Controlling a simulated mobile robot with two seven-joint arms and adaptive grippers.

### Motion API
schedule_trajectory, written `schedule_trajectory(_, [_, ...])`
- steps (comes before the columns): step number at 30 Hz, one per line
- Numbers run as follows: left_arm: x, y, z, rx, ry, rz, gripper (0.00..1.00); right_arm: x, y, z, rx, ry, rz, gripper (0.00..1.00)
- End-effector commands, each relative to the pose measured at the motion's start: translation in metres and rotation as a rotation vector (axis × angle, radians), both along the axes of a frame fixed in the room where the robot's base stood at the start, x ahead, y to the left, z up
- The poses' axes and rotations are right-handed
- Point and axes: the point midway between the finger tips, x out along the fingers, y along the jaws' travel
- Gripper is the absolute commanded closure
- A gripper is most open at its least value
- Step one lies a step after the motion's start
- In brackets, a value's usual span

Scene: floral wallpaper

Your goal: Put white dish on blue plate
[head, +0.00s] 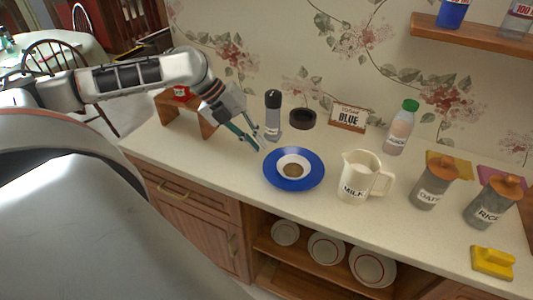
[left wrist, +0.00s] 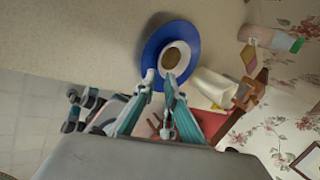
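The white dish (head: 293,159) sits on the blue plate (head: 272,174) on the counter, with a brown centre showing inside its white rim. In the left wrist view the white dish (left wrist: 186,54) lies within the blue plate (left wrist: 151,52), just beyond my fingertips. My left gripper (head: 258,141) is above the counter, up and to the left of the plate in the head view. In the left wrist view the fingers of my left gripper (left wrist: 159,76) stand apart with nothing between them. My right gripper is not in view.
A cream milk jug (head: 356,178) stands right of the plate. A grey grinder (head: 272,115) and dark round bowl (head: 302,119) stand behind it. A bottle (head: 399,128), canisters (head: 433,185) and yellow object (head: 492,262) are farther right.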

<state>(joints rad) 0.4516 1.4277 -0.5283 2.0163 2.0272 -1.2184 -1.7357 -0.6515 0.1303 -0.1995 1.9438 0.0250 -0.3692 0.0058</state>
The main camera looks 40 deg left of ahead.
Motion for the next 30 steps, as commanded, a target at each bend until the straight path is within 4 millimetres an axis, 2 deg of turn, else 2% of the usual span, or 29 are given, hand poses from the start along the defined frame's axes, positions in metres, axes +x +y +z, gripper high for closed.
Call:
schedule_trajectory(3, [-0.005, 0.007, 0.011, 0.000, 0.001, 0.002, 0.88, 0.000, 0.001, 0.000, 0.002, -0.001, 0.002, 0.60])
schedule_trajectory(8, [-0.007, 0.009, 0.018, -0.001, 0.001, 0.000, 0.88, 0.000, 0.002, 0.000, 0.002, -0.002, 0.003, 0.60])
schedule_trajectory(30, [-0.007, 0.009, 0.018, -0.001, 0.001, 0.000, 0.88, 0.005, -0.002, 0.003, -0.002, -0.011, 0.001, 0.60])
